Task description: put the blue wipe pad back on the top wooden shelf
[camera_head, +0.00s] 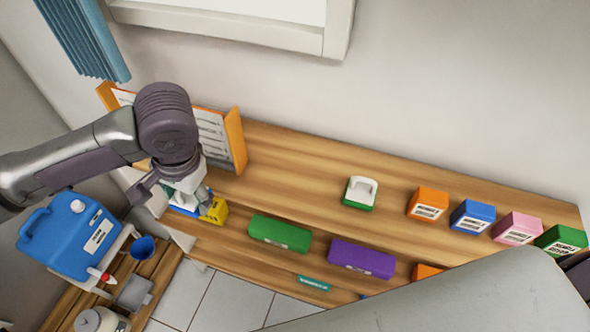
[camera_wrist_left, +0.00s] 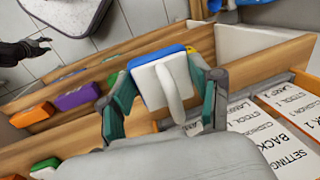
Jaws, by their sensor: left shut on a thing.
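The blue wipe pad (camera_wrist_left: 163,77) has a white top and a white upright handle. My left gripper (camera_wrist_left: 163,92) is shut on it, with a finger on each side. In the head view the left gripper (camera_head: 182,188) points down near the left end of the top wooden shelf (camera_head: 300,170), by its front edge. Only a blue edge of the pad (camera_head: 184,211) shows below it there. Whether the pad touches the shelf I cannot tell. A dark gripper, likely my right one (camera_wrist_left: 38,46), shows small in the wrist view.
An orange-ended rack (camera_head: 237,140) is beside the left arm. A yellow box (camera_head: 216,210), green box (camera_head: 280,233) and purple box (camera_head: 361,258) sit lower in front.

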